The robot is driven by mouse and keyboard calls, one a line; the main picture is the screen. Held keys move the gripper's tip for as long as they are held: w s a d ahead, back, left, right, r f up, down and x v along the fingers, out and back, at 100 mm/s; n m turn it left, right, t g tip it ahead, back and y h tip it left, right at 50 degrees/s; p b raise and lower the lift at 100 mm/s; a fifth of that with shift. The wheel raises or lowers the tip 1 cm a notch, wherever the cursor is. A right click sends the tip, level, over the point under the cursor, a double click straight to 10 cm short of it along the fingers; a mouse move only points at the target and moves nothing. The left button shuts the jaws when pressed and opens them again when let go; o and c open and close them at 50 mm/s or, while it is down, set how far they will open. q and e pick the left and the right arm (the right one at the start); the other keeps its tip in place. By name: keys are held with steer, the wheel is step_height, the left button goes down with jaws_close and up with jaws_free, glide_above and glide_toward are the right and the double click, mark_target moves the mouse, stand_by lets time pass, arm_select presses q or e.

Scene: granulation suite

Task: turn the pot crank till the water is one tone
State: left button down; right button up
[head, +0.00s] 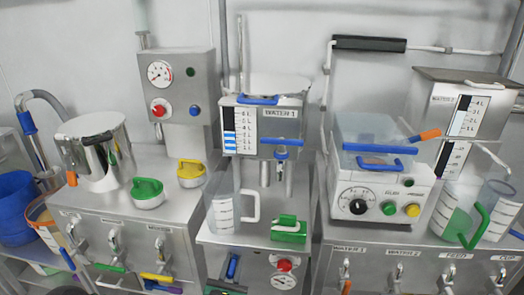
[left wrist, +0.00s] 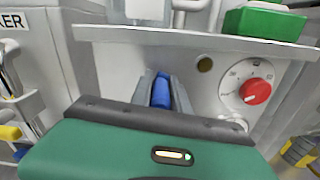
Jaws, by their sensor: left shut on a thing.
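A shiny steel pot (head: 97,150) stands on the left counter; I cannot see what is inside it. A blue handle (head: 232,265) sits on the front of the middle cabinet, below the WATER 1 tank (head: 262,128). My left gripper (head: 229,272) is shut on this blue handle. In the left wrist view the grey fingers close around the blue handle (left wrist: 161,90), under the counter edge. I cannot tell whether this handle is the pot crank. No water of mixed tones can be made out. My right gripper does not show.
A red knob (head: 285,265) sits just right of the handle and also shows in the left wrist view (left wrist: 257,91). A clear jug (head: 222,210) and a green block (head: 289,230) stand on the counter above.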

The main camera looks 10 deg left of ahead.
mark_target(249, 262)
arm_select(q)
steer(key=d+f, duration=0.1)
steer(key=d+f+b, duration=0.1)
steer(key=d, duration=0.1)
steer(key=shift+s+d+h, duration=0.15)
steer(key=shift+s+h, duration=0.05)
steer(key=shift+h, duration=0.1)
steer(key=shift+d+f+b, duration=0.2)
steer(key=shift+f+b, duration=0.25)
steer(key=shift+f, duration=0.05)
steer(key=shift+d+f+b, duration=0.2)
steer(key=shift+f+b, duration=0.2)
steer(key=shift+f, duration=0.1)
steer(key=shift+d+f, duration=0.1)
steer(key=shift+f, duration=0.25)
steer(key=shift+w+a+f+b, duration=0.1)
steer(key=shift+a+f+b, duration=0.25)
steer(key=shift+f+b, duration=0.2)
steer(key=shift+a+f+b, duration=0.3)
steer(key=shift+f+b, duration=0.25)
steer(key=r+p, duration=0.1)
steer(key=d+r+p, duration=0.1)
steer(key=shift+r, duration=0.3)
steer(key=d+r+p, duration=0.1)
steer(key=r+p, duration=0.2)
steer(key=d+r+p, duration=0.1)
steer(key=r, duration=0.1)
steer(key=shift+d+p, duration=0.3)
steer(key=shift+d, duration=0.05)
